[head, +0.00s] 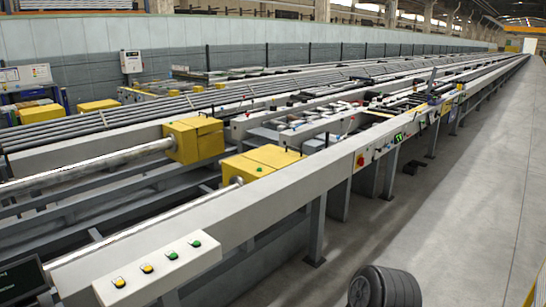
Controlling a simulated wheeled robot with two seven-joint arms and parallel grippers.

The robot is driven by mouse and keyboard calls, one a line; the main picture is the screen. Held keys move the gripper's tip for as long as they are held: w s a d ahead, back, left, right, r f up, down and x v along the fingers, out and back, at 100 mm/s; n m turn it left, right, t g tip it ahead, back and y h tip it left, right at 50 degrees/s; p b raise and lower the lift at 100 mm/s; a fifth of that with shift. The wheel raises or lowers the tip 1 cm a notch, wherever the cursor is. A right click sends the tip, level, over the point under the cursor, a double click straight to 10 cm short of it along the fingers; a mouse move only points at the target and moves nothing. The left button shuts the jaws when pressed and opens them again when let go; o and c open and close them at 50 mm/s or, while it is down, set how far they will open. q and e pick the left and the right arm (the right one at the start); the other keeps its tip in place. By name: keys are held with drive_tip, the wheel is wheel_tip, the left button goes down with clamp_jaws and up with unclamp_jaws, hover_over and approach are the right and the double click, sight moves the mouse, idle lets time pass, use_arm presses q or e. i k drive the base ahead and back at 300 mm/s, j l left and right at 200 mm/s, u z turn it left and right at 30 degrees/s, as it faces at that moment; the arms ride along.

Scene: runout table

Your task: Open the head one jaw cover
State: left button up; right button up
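Two yellow box-shaped housings stand on the machine left of centre. The farther yellow housing (195,138) is closed, with a grey rod entering its left side. The nearer yellow housing (262,161) sits lower, behind the long front rail, and also looks closed, with a pale rod at its left. I cannot tell which of them is head one, nor make out a separate jaw cover on either. Neither of my grippers is in view.
A pale control panel (158,270) with green and yellow buttons is at the lower left. The long grey front rail (290,188) lies between the aisle and the housings. A red button (360,160) is on the rail.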

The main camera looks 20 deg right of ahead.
sight(275, 157)
drive_tip(key=i+l+z, duration=0.1)
drive_tip(key=z, duration=0.5)
drive_tip(key=i+l+z, duration=0.2)
drive_tip(key=i+z, duration=0.2)
drive_tip(key=i, duration=0.25)
drive_tip(key=i+z, duration=0.35)
drive_tip(key=i, duration=1.1)
drive_tip(key=i+j+z, duration=0.1)
drive_tip(key=i, duration=0.65)
